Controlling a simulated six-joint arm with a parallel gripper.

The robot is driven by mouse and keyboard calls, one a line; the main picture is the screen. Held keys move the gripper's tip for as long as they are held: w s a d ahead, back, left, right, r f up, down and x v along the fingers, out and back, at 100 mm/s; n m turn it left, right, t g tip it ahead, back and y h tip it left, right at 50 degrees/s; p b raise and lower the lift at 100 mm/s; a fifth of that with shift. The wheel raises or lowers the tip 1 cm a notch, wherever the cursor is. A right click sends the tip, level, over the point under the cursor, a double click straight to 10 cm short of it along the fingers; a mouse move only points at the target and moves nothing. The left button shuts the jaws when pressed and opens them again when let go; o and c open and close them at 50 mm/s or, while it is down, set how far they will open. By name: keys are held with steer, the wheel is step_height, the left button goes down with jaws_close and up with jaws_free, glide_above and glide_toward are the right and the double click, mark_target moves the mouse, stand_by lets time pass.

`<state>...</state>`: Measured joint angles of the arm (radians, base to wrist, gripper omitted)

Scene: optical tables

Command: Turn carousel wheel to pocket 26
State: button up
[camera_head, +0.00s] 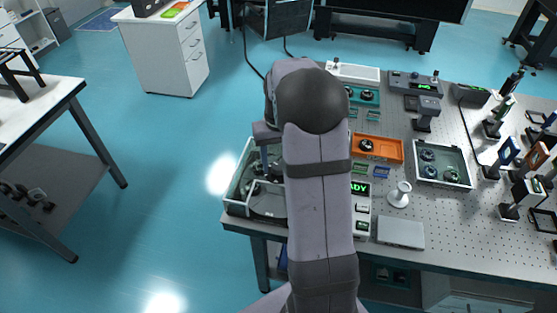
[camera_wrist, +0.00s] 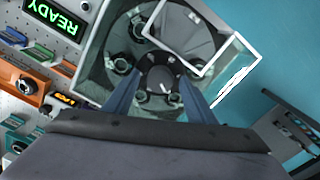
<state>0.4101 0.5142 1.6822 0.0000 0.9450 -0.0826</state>
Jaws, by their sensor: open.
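The carousel is a clear-walled box (camera_head: 233,190) at the table's left front corner, partly hidden by my arm. In the wrist view the box rim (camera_wrist: 236,83) surrounds a grey wheel (camera_wrist: 190,32) with several dark round pockets. A dark round hub with a white mark (camera_wrist: 165,87) lies between the two blue fingers of my gripper (camera_wrist: 160,91). The fingers are apart, one on each side of the hub. I cannot tell whether they touch it. No pocket number is readable. A green display (camera_wrist: 57,14) reads READY, upside down in the wrist view.
An orange tray (camera_head: 382,149), a grey box with round parts (camera_head: 443,177), a white stand (camera_head: 399,195) and a flat grey box (camera_head: 401,233) are right of my arm. Optics mounts crowd the table's right side. Open floor lies left of the carousel.

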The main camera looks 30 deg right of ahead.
jaws_close()
